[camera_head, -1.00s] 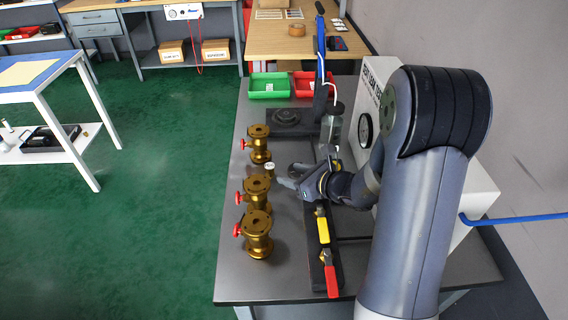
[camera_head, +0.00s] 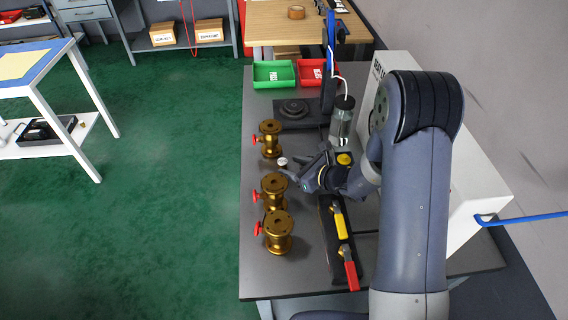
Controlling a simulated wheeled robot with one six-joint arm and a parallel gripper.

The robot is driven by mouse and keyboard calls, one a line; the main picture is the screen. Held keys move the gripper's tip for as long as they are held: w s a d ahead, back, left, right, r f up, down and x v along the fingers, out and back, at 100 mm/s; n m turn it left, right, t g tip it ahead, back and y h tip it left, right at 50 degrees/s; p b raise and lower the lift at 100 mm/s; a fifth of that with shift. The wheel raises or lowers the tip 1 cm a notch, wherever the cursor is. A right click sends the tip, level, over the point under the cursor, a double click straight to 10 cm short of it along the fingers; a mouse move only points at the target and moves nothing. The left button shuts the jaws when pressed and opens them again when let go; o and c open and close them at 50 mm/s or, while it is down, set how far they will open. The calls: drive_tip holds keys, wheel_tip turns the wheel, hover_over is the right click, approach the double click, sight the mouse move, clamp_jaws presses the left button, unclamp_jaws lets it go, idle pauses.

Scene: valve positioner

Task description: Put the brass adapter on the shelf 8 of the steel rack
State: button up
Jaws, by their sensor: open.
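A small pale-topped cylindrical piece (camera_head: 282,162) stands on the grey bench among the brass bodies. It may be the brass adapter, but it is too small to be sure. My gripper (camera_head: 289,177) is open, with its fingers low over the bench right beside this piece. Whether the fingers touch or surround it cannot be told. Three larger brass flanged bodies with red handles stand in a row: a far one (camera_head: 271,139), a middle one (camera_head: 273,190) and a near one (camera_head: 278,232). No steel rack with a shelf 8 can be made out.
The grey bench (camera_head: 262,278) carries a dark rail with a yellow lever (camera_head: 340,226) and a red lever (camera_head: 351,275), right of the brass bodies. A green bin (camera_head: 274,75) and a red bin (camera_head: 312,72) sit at its back. Green floor (camera_head: 170,210) is clear to the left.

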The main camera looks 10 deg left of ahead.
sight(279, 163)
drive_tip(key=x, duration=0.2)
drive_tip(key=p+x, duration=0.1)
drive_tip(key=x, duration=0.1)
drive_tip(key=shift+s+a, duration=0.1)
drive_tip(key=shift+a, duration=0.35)
drive_tip(key=shift+w+a+f+p, duration=0.3)
drive_tip(key=shift+a, duration=0.1)
drive_tip(key=shift+c, duration=0.4)
clamp_jaws()
